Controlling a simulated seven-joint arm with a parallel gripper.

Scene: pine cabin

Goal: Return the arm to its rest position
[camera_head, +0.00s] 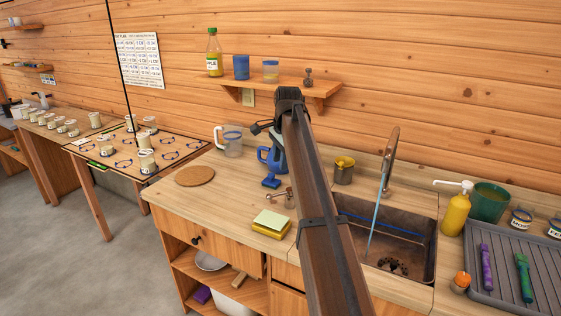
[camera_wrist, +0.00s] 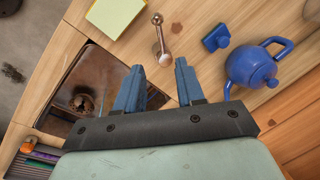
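My arm (camera_head: 322,215) reaches out over the wooden counter from the bottom of the head view and bends down at its far end. My gripper (camera_wrist: 159,64) shows in the wrist view with its two blue fingers apart and nothing between them. It hangs above the counter beside the sink (camera_wrist: 62,75). In the head view the arm hides most of the gripper. A blue teapot (camera_wrist: 252,67) stands to the right of the fingers in the wrist view, apart from them.
A metal scoop (camera_wrist: 161,45), a blue block (camera_wrist: 216,38) and a yellow-green pad (camera_wrist: 117,14) lie near the gripper. A tall faucet (camera_head: 391,150) rises behind the sink. A shelf (camera_head: 285,84) with a bottle is above. Bare counter surrounds a cork mat (camera_head: 195,176).

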